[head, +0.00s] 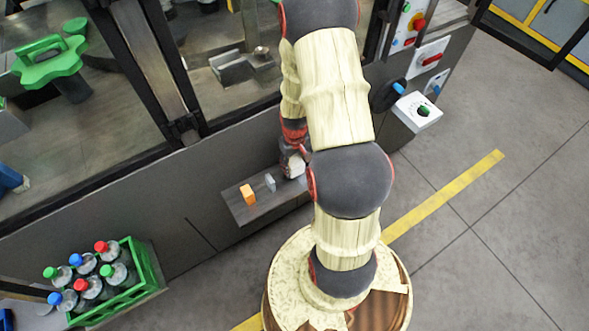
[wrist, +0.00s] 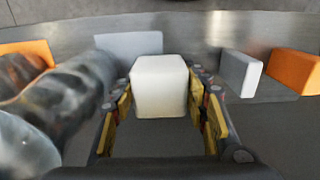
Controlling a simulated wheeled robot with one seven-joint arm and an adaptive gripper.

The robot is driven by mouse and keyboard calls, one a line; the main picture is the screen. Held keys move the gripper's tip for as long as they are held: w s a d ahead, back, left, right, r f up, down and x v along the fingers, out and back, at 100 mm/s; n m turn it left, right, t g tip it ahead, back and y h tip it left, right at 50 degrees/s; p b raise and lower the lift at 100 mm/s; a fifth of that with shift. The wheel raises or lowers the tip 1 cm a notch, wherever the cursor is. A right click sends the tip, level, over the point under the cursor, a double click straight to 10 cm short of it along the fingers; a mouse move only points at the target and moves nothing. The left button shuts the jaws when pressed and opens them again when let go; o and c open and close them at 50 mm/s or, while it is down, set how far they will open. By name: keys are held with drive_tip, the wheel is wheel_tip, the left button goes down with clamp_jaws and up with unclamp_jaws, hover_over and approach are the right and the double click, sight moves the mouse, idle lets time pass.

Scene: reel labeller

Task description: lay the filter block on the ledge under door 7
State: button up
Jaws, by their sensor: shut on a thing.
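A white block, which I take to be the filter block (wrist: 159,88), is between the two yellow-padded fingers of my gripper (wrist: 160,98) in the wrist view. In the head view the white block (head: 295,166) shows beside my arm, over the right part of the dark ledge (head: 245,211). My gripper (head: 291,151) there is mostly hidden by my arm. I cannot tell whether the block touches the ledge. I can read no door number.
An orange block (head: 247,195) and a grey block (head: 270,182) stand on the ledge left of my gripper. They show at the right of the wrist view as the grey block (wrist: 240,73) and orange block (wrist: 293,71). A green bottle crate (head: 140,270) is lower left.

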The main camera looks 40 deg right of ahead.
drive_tip(key=shift+f, duration=1.2)
drive_tip(key=shift+f+b, duration=0.15)
drive_tip(key=shift+b, duration=0.2)
drive_tip(key=o, duration=1.1)
drive_tip(key=shift+o, duration=0.2)
